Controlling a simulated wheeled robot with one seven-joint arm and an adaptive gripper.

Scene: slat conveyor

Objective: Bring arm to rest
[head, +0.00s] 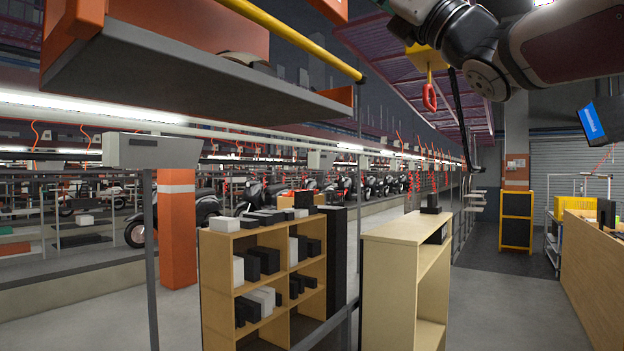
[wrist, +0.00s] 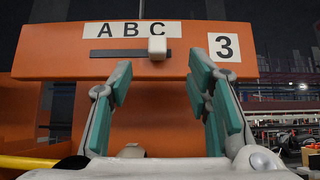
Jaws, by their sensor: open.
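My gripper (wrist: 160,85) shows in the wrist view with its two teal-padded fingers apart and nothing between them. Beyond the fingers is an orange panel (wrist: 60,65) with a dark horizontal slot. A white slider knob (wrist: 157,47) sits in the slot under the letter C of the "A B C" label (wrist: 108,29). A "3" label (wrist: 224,48) is to its right. The fingers look clear of the knob. In the head view my arm crosses the top right corner, and the gripper is outside the picture.
In the head view a grey-bottomed orange unit (head: 190,75) with a yellow bar (head: 290,38) overhangs the upper left. A red handle (head: 429,97) hangs near my arm. Shelves with boxes (head: 222,285) and a pale wooden cabinet (head: 390,285) stand below. The floor (head: 505,310) at right is open.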

